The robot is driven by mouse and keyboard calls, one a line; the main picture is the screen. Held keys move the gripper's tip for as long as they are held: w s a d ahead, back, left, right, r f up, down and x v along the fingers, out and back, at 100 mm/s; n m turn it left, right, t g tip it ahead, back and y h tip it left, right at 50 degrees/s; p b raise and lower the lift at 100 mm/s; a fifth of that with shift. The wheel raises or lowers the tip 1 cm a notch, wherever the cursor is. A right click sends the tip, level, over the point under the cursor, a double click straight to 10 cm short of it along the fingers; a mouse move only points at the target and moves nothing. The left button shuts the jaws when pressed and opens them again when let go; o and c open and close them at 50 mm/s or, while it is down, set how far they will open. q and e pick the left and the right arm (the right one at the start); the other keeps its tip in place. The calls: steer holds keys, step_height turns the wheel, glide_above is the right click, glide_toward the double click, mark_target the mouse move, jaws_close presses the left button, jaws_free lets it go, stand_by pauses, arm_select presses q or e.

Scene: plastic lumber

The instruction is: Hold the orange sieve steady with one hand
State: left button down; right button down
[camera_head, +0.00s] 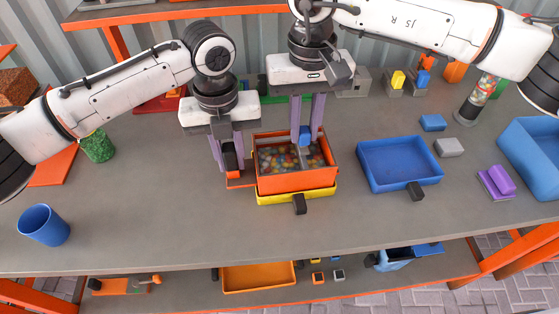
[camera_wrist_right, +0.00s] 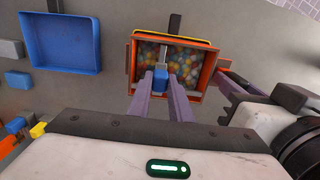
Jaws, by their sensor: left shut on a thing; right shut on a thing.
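The orange sieve (camera_head: 297,182) sits over a yellow tray (camera_head: 297,196) at the middle of the table, with many mottled, multicoloured pieces inside. It also shows in the right wrist view (camera_wrist_right: 208,72). My left gripper (camera_head: 230,168) is at the sieve's left side, shut on its dark handle. The block also shows between the fingertips in the right wrist view (camera_wrist_right: 161,82). The block's lower end is hard to make out among the pieces.
A blue tray (camera_head: 398,182) lies right of the sieve. A blue block (camera_head: 433,122), a grey block (camera_head: 449,147) and a purple piece (camera_head: 496,182) lie further right. A blue cup (camera_head: 44,226) stands at the front left. The table's front middle is clear.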

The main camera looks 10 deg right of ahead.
steer(key=shift+s+a+r, duration=0.1)
steer(key=shift+a, duration=1.75)
steer(key=c, duration=1.5)
jaws_free()
steer(key=shift+c, duration=0.2)
steer(key=shift+d, duration=0.1)
step_height(320, 180, up, 7)
